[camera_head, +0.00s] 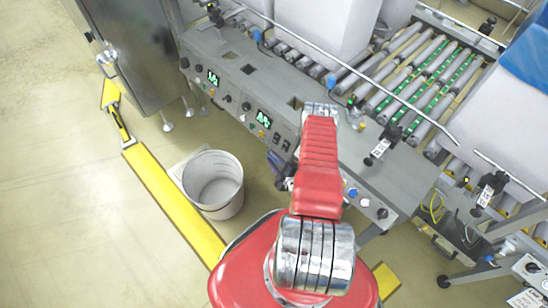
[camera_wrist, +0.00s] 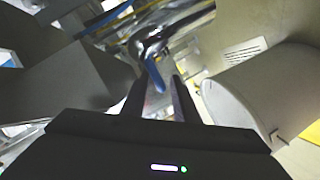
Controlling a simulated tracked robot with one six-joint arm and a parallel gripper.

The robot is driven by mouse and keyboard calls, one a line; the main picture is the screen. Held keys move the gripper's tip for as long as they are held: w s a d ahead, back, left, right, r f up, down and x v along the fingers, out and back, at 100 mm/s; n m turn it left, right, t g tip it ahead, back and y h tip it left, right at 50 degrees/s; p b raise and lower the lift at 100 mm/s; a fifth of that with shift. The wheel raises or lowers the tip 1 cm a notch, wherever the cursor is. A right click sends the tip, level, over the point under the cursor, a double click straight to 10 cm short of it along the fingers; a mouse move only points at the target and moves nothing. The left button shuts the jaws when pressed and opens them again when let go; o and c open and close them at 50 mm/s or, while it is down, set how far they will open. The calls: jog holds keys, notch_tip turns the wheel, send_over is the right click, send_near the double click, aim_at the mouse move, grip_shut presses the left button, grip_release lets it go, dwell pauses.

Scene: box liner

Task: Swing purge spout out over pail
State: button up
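The purge spout appears to be the metal fitting (camera_wrist: 150,42) with a blue handle or tip (camera_wrist: 153,70) in the wrist view. My gripper (camera_wrist: 158,84) has its two dark fingers apart, with the blue end showing between or just beyond their tips. I cannot tell whether they touch it. In the head view, my red arm hides most of the spout area under the machine's front edge. The pale grey pail (camera_head: 228,196) stands upright on the floor, left of my arm. It looks empty. The pail also seems to show at right in the wrist view (camera_wrist: 250,88).
The grey control panel (camera_head: 235,75) with knobs and green displays runs above the pail. A roller conveyor (camera_head: 425,75) lies behind it. A yellow floor rail (camera_head: 170,195) passes left of the pail. Open floor (camera_head: 70,200) lies further left.

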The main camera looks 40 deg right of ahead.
jog(key=shift+c, duration=0.3)
grip_shut()
